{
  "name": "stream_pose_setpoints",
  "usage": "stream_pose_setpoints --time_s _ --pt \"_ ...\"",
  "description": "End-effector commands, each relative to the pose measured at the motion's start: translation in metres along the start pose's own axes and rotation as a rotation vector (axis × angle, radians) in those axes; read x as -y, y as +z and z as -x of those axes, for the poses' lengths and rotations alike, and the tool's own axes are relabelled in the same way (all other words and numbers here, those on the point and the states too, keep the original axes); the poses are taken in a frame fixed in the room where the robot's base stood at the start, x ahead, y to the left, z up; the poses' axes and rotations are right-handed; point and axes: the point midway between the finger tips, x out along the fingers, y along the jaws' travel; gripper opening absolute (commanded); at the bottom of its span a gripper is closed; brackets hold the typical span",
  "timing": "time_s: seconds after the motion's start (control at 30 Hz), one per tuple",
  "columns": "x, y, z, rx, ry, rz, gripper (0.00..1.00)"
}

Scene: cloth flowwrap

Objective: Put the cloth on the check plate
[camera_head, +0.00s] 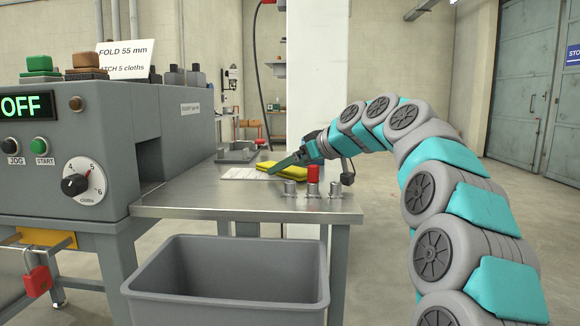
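A yellow cloth (269,166) lies on the steel table beside the machine. It looks folded and has a dark edge, and part of it is hidden behind my gripper. My gripper (283,164) is low over the cloth, reaching in from the right. The fingers show from the side, so I cannot tell if they are open or shut, or whether they touch the cloth. A flat white printed sheet or plate (240,174) lies just left of the cloth. I cannot tell if this is the check plate. A grey metal fixture (237,156) sits behind it.
Short metal posts (290,188) and a red cylinder (313,176) stand near the table's front right corner, close to my gripper. The grey machine (170,130) with its OFF display borders the table (215,197) on the left. An empty-looking grey bin (228,295) is below the front edge.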

Motion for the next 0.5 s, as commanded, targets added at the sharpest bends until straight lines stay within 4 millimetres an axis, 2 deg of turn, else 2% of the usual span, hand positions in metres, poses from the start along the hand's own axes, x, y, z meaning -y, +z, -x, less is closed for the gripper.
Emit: stream_pose_setpoints --time_s 0.37,0.5 --pt "0.000 -0.004 0.002 0.000 0.000 0.000 1.00" --pt "0.000 -0.003 0.014 -0.001 0.001 0.000 1.00"
